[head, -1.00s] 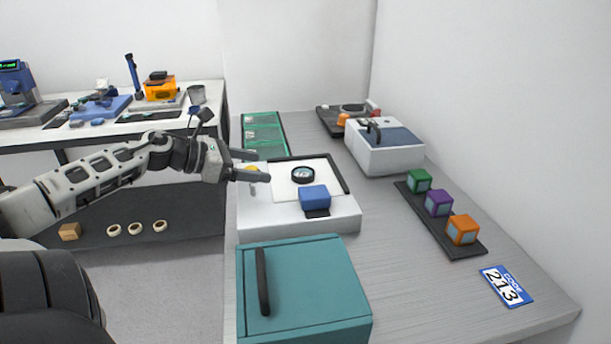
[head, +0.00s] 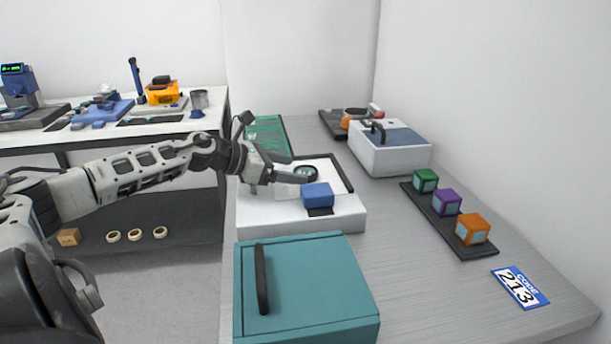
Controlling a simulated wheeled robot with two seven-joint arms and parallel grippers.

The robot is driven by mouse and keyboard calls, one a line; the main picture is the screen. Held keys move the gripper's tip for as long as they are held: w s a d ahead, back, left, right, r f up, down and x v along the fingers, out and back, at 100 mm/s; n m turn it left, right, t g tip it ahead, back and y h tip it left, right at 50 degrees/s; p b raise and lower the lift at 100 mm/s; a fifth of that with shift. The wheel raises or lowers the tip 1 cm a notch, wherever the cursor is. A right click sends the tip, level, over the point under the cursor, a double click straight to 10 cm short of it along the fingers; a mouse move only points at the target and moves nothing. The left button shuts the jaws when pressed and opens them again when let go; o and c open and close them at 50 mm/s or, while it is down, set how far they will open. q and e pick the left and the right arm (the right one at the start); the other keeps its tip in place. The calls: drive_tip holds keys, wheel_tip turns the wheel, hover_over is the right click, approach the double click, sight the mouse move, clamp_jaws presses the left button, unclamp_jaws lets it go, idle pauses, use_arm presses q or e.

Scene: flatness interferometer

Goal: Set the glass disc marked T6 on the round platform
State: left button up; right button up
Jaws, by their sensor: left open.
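A white instrument (head: 345,218) stands on the grey bench, with a blue block at its front. On its top is a dark-rimmed round part (head: 309,170), probably the round platform, partly hidden by my left gripper's fingers. My left gripper (head: 299,168) is open with nothing visible between its fingers, over or beside this round part; I cannot tell the height. A green tray (head: 265,128) lies behind the instrument. I cannot read a T6 mark anywhere, and I cannot tell which thing is the glass disc. My right gripper is not in view.
A teal box (head: 315,280) with a black handle stands in front of the instrument. A white box with a blue top (head: 392,150), a black strip with coloured cubes (head: 447,220) and a code card (head: 520,288) are to the right. The bench between is clear.

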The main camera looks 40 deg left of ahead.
use_arm(q)
drive_tip(key=shift+p+x, duration=0.3)
drive_tip(key=shift+x, duration=1)
drive_tip(key=c, duration=1.1)
drive_tip(key=shift+o, duration=0.2)
drive_tip(key=shift+r, duration=0.1)
